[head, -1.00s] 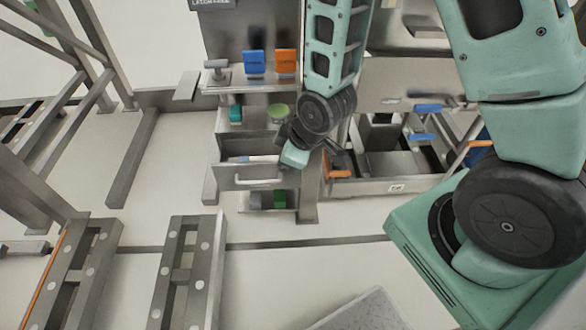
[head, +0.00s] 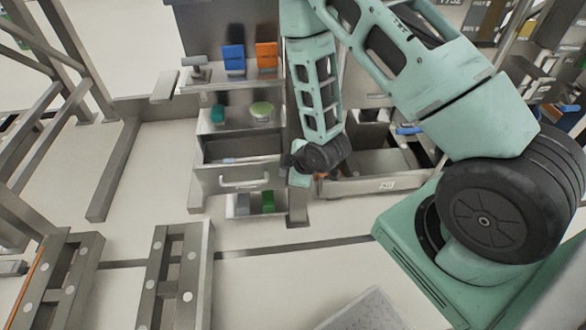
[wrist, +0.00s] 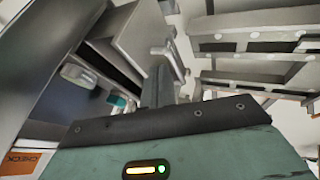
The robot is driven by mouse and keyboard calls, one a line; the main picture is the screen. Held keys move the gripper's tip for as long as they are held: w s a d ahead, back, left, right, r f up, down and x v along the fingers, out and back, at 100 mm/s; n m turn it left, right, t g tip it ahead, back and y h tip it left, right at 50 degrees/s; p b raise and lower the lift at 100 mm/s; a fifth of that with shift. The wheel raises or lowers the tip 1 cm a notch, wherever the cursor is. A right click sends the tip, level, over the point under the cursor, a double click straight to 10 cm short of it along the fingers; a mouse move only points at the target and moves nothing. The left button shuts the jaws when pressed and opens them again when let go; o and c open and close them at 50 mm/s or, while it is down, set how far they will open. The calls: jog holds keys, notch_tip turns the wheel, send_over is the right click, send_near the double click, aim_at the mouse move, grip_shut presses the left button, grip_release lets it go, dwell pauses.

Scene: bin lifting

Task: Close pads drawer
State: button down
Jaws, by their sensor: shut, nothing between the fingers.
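A grey metal drawer (head: 210,180) with a pale bar handle stands pulled out of the cabinet in the head view, its inside partly showing. A lower open compartment (head: 232,210) holds a grey block and a green block (head: 268,202). No label naming the pads drawer is readable. My gripper (head: 298,172) is just right of the pulled-out drawer's front; I cannot tell whether it touches. In the wrist view its dark finger (wrist: 158,88) points ahead, shut and empty, with grey drawer-like parts (wrist: 112,58) to the left.
A wide open tray (head: 370,184) lies right of the gripper. Slotted metal rails (head: 175,275) lie in front.

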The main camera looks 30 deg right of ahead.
aim_at(273, 166)
jog(key=shift+w+d+f, duration=0.2)
jog(key=shift+w+f, duration=0.2)
jog(key=shift+w, duration=0.5)
jog(key=shift+w+d+f, duration=0.2)
jog(key=shift+w+f, duration=0.25)
jog(key=shift+w, duration=0.5)
jog(key=shift+w+d+f, duration=0.2)
jog(key=shift+w+f, duration=0.2)
jog(key=shift+w, duration=0.5)
jog(key=w+d, duration=0.3)
jog(key=w, duration=0.5)
jog(key=shift+d+b, duration=0.35)
